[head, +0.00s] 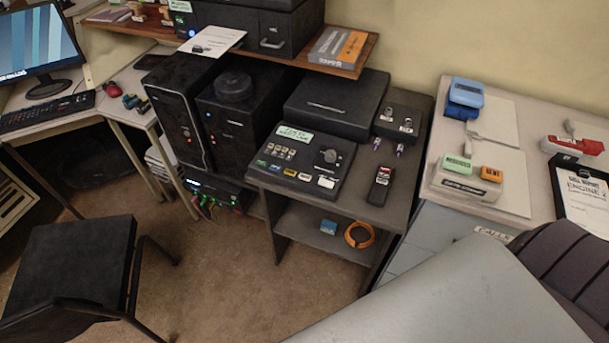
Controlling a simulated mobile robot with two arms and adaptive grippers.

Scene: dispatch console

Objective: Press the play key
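A black console (307,155) with keys lies on the dark desk (345,200) in the middle of the head view. It has a pale green label (295,134) at its back, a block of small pale buttons (281,152), and a round knob (329,156). A row of coloured keys runs along its front edge, from a green key (261,163) at the left to a white key (326,182) at the right. The key markings are too small to read, so I cannot tell which is the play key. Neither gripper is in view.
A black handset (380,186) lies right of the console. A black box (336,104) stands behind it, and dark computer towers (235,115) stand to its left. A black chair (75,265) is at lower left, and a dark seat (570,260) at lower right. Floor (225,280) is clear before the desk.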

